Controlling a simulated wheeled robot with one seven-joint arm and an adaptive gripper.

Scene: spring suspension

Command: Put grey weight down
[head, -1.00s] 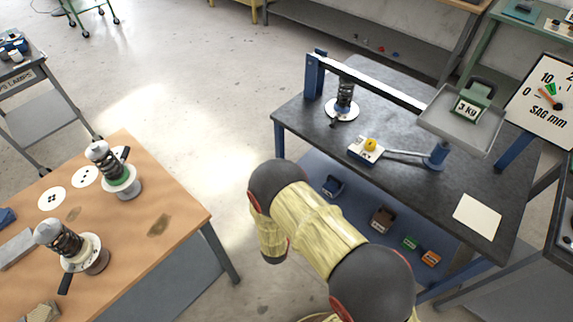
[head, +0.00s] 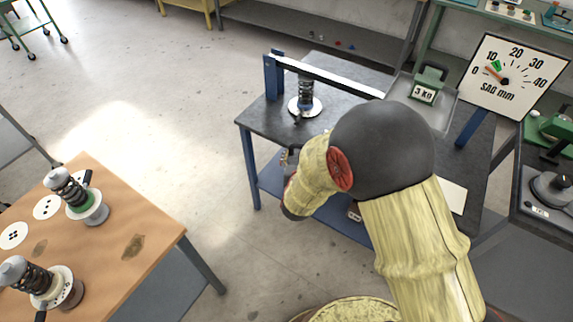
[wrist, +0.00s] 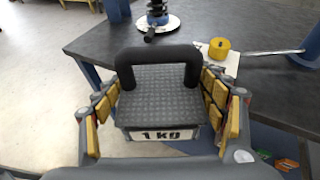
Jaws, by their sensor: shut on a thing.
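The grey weight (wrist: 160,92), a block with a dark arched handle and a "1 KG" label, fills the middle of the wrist view. My gripper (wrist: 163,105) is shut on it, with yellow finger pads at its left and right sides. The weight is in front of the near edge of the dark bench top (wrist: 110,40), which also shows in the head view (head: 262,122). I cannot tell its exact height over that edge. In the head view my arm hides the weight and most of the gripper.
A spring on a white disc (head: 304,105) stands on the bench under a lever beam (head: 330,76). The beam's tray (head: 445,117) holds a green 3 kg weight (head: 424,90). A yellow knob (wrist: 219,48) and rod lie near. A wooden table (head: 120,225) is left.

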